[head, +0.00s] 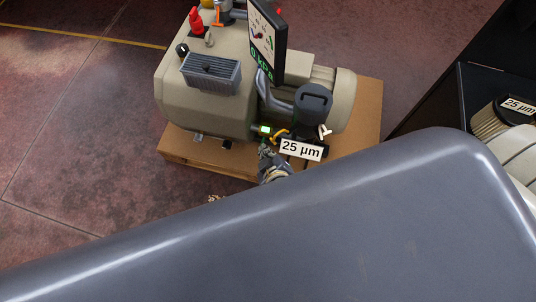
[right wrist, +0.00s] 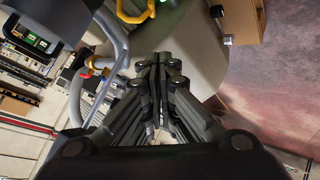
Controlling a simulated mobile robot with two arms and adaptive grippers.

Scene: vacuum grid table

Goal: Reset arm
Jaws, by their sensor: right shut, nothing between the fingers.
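My right gripper (right wrist: 160,65) is shut with nothing between its fingers in the right wrist view. In the head view only a small part of it (head: 270,160) shows, close to the front of the vacuum pump, below a small green light and an orange lever (head: 281,133). I cannot tell from this view whether it touches anything. The rest of that arm is hidden behind a large smooth grey surface in the foreground. My left gripper is not in view.
The beige pump (head: 185,90) stands on a wooden base (head: 362,115), with a gauge display (head: 262,40) and a filter labelled 25 µm (head: 301,149). Another labelled filter (head: 492,122) is at the right. Bare floor (head: 70,130) is free at the left.

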